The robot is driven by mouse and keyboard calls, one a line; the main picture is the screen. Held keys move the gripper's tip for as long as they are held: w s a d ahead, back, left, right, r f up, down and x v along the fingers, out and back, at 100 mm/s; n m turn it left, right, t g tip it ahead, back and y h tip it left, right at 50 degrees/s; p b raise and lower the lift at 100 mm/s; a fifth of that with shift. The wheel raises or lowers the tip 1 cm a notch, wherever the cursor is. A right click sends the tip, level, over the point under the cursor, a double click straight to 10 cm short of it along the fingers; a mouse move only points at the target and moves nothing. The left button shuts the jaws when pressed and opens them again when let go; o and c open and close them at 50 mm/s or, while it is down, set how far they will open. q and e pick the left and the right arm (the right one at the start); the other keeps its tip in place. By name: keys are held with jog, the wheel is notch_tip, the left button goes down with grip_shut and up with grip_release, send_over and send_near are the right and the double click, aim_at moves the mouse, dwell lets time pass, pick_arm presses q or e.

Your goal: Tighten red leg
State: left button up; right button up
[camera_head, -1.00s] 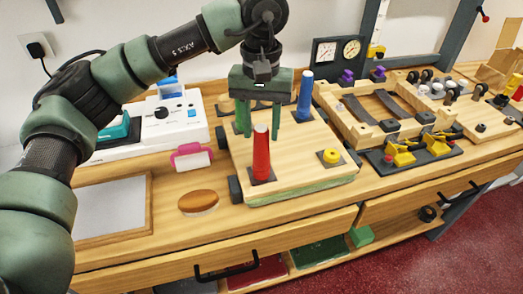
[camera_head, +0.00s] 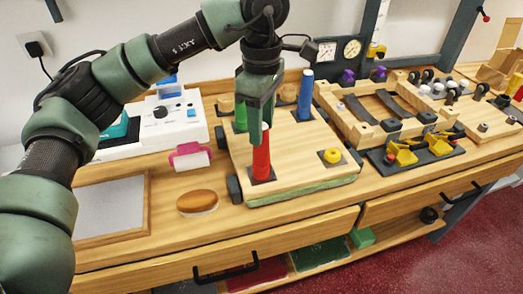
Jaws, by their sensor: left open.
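The red leg (camera_head: 261,160) stands upright on a dark square plate on the wooden board (camera_head: 300,180). My left gripper (camera_head: 262,128) points down over the red leg, with its fingers around the leg's top part. It is open; whether a finger touches the leg I cannot tell. A blue leg (camera_head: 305,97) stands at the board's back right. A green leg (camera_head: 240,117) stands at the back left, partly hidden by my gripper. A short yellow piece (camera_head: 332,155) sits on a plate at the front right. My right gripper is not in view.
A brown-topped oval pad (camera_head: 197,202) and a pink-handled item (camera_head: 190,156) lie left of the board. A grey framed panel (camera_head: 110,207) is further left. A wooden frame (camera_head: 350,108) and yellow clamps (camera_head: 402,155) stand to the right.

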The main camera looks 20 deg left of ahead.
pick_arm(q)
grip_shut()
jog(key=m, duration=0.9)
jog(key=o, duration=0.6)
grip_release()
jog(key=shift+o, duration=0.2)
jog(key=shift+r, duration=0.1)
jog(key=shift+r+p, duration=2.15)
jog(key=shift+r, duration=0.8)
jog(key=shift+f, duration=0.1)
